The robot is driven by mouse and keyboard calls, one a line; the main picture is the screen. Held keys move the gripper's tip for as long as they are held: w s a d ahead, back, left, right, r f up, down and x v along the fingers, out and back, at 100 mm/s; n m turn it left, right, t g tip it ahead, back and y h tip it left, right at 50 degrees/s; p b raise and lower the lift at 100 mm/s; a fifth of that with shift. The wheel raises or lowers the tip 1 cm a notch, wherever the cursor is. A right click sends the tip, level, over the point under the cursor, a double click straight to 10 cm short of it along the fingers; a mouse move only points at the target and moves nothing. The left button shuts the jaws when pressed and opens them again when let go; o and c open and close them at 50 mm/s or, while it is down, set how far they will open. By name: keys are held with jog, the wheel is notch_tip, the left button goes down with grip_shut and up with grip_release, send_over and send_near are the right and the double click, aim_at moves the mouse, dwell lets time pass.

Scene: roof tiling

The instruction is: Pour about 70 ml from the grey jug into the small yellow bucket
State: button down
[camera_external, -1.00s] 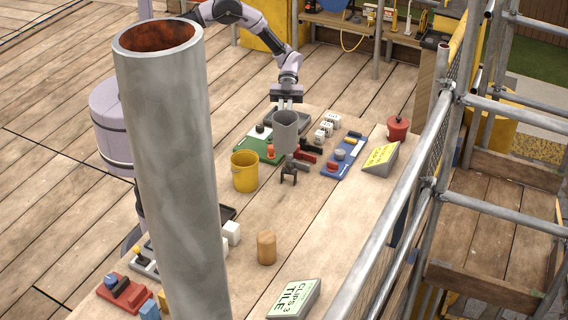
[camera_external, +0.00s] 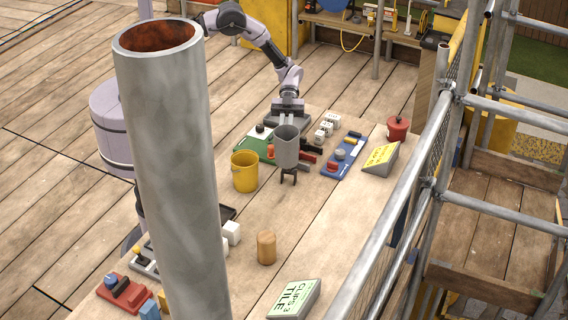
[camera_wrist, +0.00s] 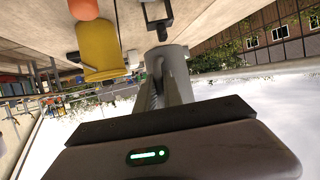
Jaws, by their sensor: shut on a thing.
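The grey jug (camera_external: 286,152) is held by my gripper (camera_external: 287,121) near its rim, and it looks roughly upright. In the wrist view the jug (camera_wrist: 173,80) extends away from the gripper (camera_wrist: 165,112); its contents cannot be seen. The small yellow bucket (camera_external: 244,176) stands on the table to the left of the jug, apart from it. The bucket also shows in the wrist view (camera_wrist: 97,48), upper left. I cannot tell how much is in it.
A wooden cylinder (camera_external: 266,247) stands nearer the camera. A green board (camera_external: 255,148), a blue board (camera_external: 342,158), a red pot (camera_external: 397,128) and sign blocks (camera_external: 381,158) lie around. A large grey pipe (camera_external: 172,180) blocks the left foreground.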

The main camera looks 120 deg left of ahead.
jog(key=shift+r, duration=0.2)
jog(key=shift+s+d+r+m+t+y+p, duration=0.3)
jog(key=shift+s+m+t+y+p, duration=0.15)
jog(key=shift+m, duration=0.25)
jog(key=s+m+t+b, duration=0.1)
jog(key=m+b, duration=0.1)
jog(key=b, duration=0.2)
jog(key=d+m+t+y+b, duration=0.1)
jog(key=m+t+b, duration=0.1)
jog(key=b, duration=0.2)
jog(key=s+m+t+b, duration=0.1)
jog(key=m+b, duration=0.1)
jog(key=b, duration=0.2)
jog(key=shift+s+d+f+m+t+y+b, duration=0.1)
jog(key=shift+s+d+m+t+y+b, duration=0.15)
jog(key=shift+s+m+t+y+b, duration=0.1)
jog(key=shift+m+t+b, duration=0.25)
jog(key=shift+t+b, duration=0.15)
jog(key=shift+b, duration=0.4)
jog(key=shift+t, duration=0.4)
